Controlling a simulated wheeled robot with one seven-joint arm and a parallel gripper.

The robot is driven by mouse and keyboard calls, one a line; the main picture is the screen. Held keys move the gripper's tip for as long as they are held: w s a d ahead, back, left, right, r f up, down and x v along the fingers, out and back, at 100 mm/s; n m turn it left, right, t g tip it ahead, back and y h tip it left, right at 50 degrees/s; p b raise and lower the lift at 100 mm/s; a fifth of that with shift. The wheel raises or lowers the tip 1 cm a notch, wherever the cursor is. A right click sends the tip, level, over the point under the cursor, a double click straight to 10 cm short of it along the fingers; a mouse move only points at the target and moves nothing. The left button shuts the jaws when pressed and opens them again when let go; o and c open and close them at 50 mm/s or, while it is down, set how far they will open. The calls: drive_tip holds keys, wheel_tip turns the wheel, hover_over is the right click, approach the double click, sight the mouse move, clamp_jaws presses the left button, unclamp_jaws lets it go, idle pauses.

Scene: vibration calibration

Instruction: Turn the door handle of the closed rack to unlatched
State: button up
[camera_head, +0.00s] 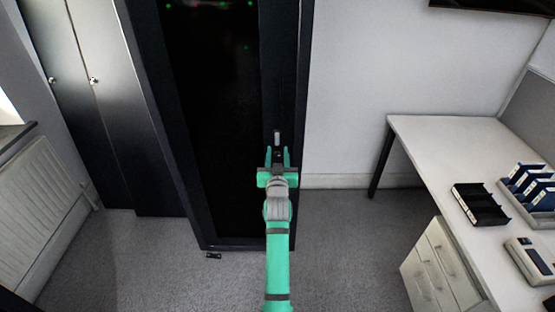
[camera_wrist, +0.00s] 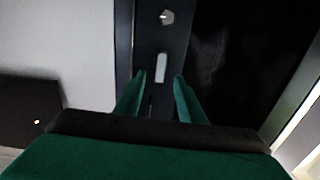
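The closed rack (camera_head: 220,110) is a tall black cabinet with a dark door panel, in the middle of the head view. Its door handle (camera_head: 277,138) is a small light-grey upright piece on the right side of the door frame. In the wrist view the handle (camera_wrist: 161,68) shows just beyond the fingertips, with a round lock (camera_wrist: 167,17) beyond it. My green gripper (camera_head: 277,156) is open in front of the door, just below the handle in the head view. In the wrist view its two fingers (camera_wrist: 161,80) are apart, with the handle between their lines. I cannot tell whether they touch it.
A white desk (camera_head: 430,133) with binders (camera_head: 530,185), a black tray (camera_head: 479,204) and a drawer unit (camera_head: 437,270) stands at the right. Tall dark lockers (camera_head: 85,100) and a radiator (camera_head: 35,200) are at the left. Grey floor (camera_head: 345,240) is clear between rack and desk.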

drive_tip(key=s, duration=0.3)
drive_tip(key=shift+s, duration=0.1)
idle(0.3)
drive_tip(key=s+f, duration=0.7)
drive_tip(key=s, duration=0.4)
drive_tip(key=s+f+g, duration=0.1)
drive_tip(key=s+f, duration=0.5)
drive_tip(key=s, duration=0.5)
drive_tip(key=s+f, duration=0.7)
drive_tip(key=s, duration=0.4)
drive_tip(key=s+r, duration=0.4)
drive_tip(key=s, duration=1)
drive_tip(key=s+r+g, duration=0.1)
drive_tip(key=s+r, duration=0.3)
drive_tip(key=s, duration=1.1)
drive_tip(key=shift+s+g, duration=0.15)
drive_tip(key=shift+g, duration=0.15)
drive_tip(key=shift+a, duration=0.1)
